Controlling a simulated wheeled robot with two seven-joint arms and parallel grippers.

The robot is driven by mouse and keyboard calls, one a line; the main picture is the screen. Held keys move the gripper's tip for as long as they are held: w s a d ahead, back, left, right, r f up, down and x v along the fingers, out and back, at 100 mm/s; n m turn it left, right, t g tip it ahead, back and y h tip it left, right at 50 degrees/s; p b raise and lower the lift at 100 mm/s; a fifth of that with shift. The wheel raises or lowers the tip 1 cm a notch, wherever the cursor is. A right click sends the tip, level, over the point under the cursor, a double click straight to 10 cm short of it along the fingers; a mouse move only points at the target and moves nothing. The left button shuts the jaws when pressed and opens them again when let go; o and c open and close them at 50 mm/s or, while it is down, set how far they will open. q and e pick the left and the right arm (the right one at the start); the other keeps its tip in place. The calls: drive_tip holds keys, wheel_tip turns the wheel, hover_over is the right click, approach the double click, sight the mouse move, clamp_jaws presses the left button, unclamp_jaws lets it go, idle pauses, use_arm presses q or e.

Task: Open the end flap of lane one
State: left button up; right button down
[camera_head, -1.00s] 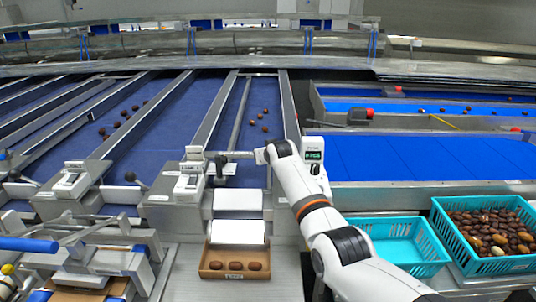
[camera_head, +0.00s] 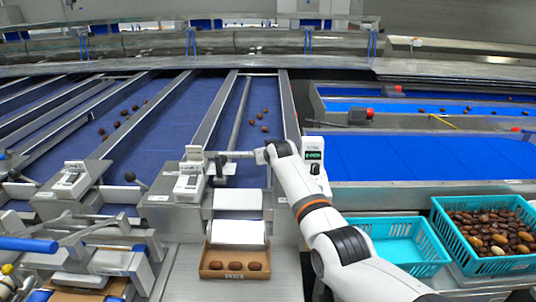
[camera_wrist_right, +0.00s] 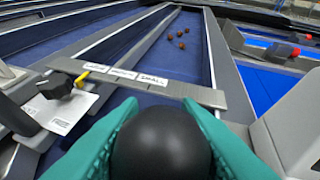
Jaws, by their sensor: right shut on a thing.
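My right gripper (camera_wrist_right: 160,104) has teal fingers shut around a round black knob (camera_wrist_right: 160,145) in the right wrist view. The knob fills the space between the fingers, and its stem is hidden. In the head view my right arm reaches to the right side of a blue lane (camera_head: 255,90), and its fingers cannot be made out there. At this lane's near end are white panels (camera_head: 238,201), over an open brown carton (camera_head: 212,271). I cannot tell which panel is the flap or whether it is open. My left gripper is not in view.
A labelled grey crossbar (camera_wrist_right: 180,90) spans the lane in the wrist view, with a few dates (camera_wrist_right: 181,45) beyond. Right of my arm stand a nearly empty turquoise crate (camera_head: 398,250) and one full of dates (camera_head: 445,228). A small display unit (camera_head: 313,156) stands beside my arm.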

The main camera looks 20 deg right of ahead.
drive_tip(key=shift+s+f, duration=0.25)
drive_tip(key=shift+f, duration=0.6)
drive_tip(key=c, duration=1.2)
unclamp_jaws()
drive_tip(key=shift+o, duration=0.7)
drive_tip(key=shift+w+r, duration=0.2)
drive_tip(key=shift+r, duration=0.1)
drive_tip(key=shift+s+r, duration=0.4)
drive_tip(key=shift+s, duration=0.1)
drive_tip(key=v, duration=1)
drive_tip(key=shift+s, duration=0.3)
